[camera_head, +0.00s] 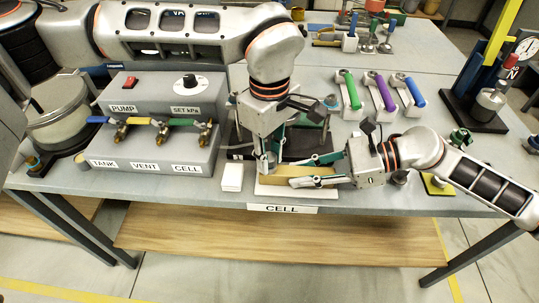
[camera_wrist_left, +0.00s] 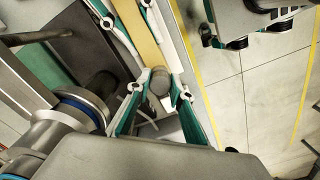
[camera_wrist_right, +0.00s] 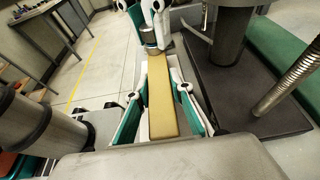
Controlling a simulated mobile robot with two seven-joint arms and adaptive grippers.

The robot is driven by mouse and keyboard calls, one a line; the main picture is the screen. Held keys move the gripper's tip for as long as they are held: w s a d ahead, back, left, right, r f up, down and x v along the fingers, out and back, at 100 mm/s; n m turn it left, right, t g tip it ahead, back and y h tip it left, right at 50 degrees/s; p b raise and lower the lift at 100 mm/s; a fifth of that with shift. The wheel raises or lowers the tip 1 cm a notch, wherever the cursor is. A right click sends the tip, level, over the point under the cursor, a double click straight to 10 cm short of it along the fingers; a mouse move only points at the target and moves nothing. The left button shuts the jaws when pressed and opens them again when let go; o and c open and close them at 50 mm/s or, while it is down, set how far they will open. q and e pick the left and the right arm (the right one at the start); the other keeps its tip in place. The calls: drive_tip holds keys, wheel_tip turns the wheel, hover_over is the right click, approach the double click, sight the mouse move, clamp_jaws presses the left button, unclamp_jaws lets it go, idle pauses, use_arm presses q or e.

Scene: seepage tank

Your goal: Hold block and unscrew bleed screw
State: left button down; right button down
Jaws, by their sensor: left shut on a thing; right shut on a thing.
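The yellow block (camera_head: 300,171) is a long bar lying above a white plate at the table's front edge. It also shows in the left wrist view (camera_wrist_left: 143,38) and the right wrist view (camera_wrist_right: 162,98). My right gripper (camera_wrist_right: 163,92) is shut on the block's sides, reaching in from the right. The bleed screw (camera_wrist_left: 159,81) is a short grey round knob at the block's left end; it also shows in the right wrist view (camera_wrist_right: 152,49). My left gripper (camera_wrist_left: 157,88) comes down from above and is shut on the screw. Its fingertips partly hide it in the head view.
A small white box (camera_head: 232,177) stands just left. A grey valve panel (camera_head: 155,150) is further left. A dark cell base (camera_wrist_right: 245,95) stands close behind the block. Coloured-handled tools (camera_head: 380,92) lie at the back.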

sight(270, 156)
use_arm(q)
drive_tip(key=shift+r, duration=0.45)
drive_tip(key=c, duration=1.7)
unclamp_jaws()
wheel_tip(270, 156, up, 12)
